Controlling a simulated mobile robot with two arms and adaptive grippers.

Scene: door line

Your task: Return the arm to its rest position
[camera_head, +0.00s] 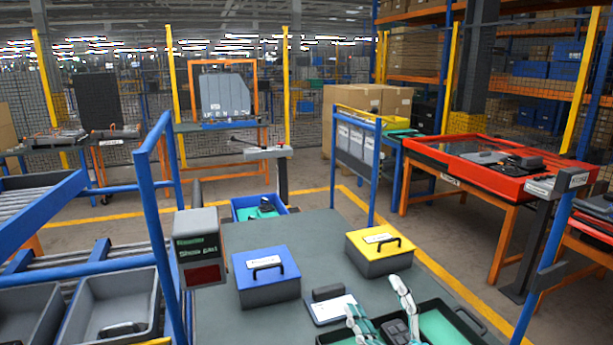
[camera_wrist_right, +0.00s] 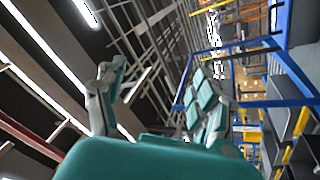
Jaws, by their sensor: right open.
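My right gripper (camera_head: 378,299) is at the bottom of the head view, over the near right part of the grey table (camera_head: 320,240). Its two fingers are spread apart with nothing between them. In the right wrist view the open gripper (camera_wrist_right: 160,95) is tilted toward the ceiling, with the teal palm at the bottom. Behind the gripper in the head view is a black tray (camera_head: 470,325) with a teal lining and a dark part in it. The gripper hides some of that tray. My left gripper is not in view.
A blue-lidded box (camera_head: 266,276) and a yellow-lidded box (camera_head: 380,252) stand on the table. A white card (camera_head: 332,309) lies near the gripper. A blue post (camera_head: 155,220) and a sign box (camera_head: 198,248) stand left. A red table (camera_head: 490,165) is right. The table's middle is partly clear.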

